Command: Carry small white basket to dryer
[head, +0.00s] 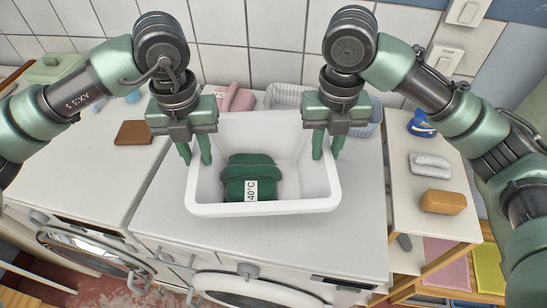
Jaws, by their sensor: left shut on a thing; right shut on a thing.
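The small white basket (315,179) is in the middle of the head view, over the top of a white front-loading machine (330,245). I cannot tell whether it rests on the top or hangs just above it. Inside it lies a dark green thing (250,168) with a white "40°C" label. My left gripper (194,148) is shut on the basket's left wall. My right gripper (325,144) is shut on its right wall. Which of the machines is the dryer cannot be told.
A second white front-loader (75,170) stands at left, with a brown pad (133,132) on top. A pink container (235,98) and a grey-white basket (290,96) are behind. A side shelf (404,190) at right holds a brown sponge (443,202) and a white brush-like thing (430,165).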

